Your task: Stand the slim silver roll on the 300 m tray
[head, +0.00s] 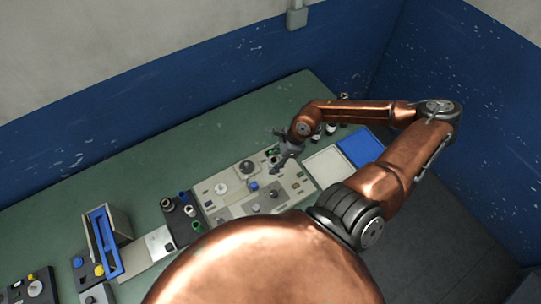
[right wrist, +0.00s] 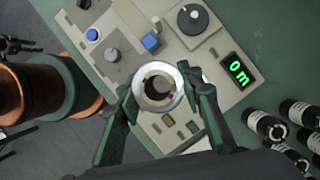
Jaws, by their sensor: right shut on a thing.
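My right gripper (head: 281,162) is over the control panel in the head view. In the right wrist view its two fingers (right wrist: 164,92) are shut on a silver roll (right wrist: 182,78), one finger on each side. The roll is seen end-on, with a tan core ring and a dark hole, above the panel. In the head view the held roll is not clear. Beside the panel lie a white tray (head: 326,167) and a blue tray (head: 360,147). No tray label can be read, so I cannot tell which is the 300 m tray. My left gripper is not in view.
The control panel (head: 225,190) has knobs, buttons and a green display (right wrist: 238,71) reading 0 m. Several dark rolls with pale labels (right wrist: 296,110) stand near it. A dark rack (head: 180,222) holding rolls and a blue-framed device (head: 104,240) are at left. The green bench behind is clear.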

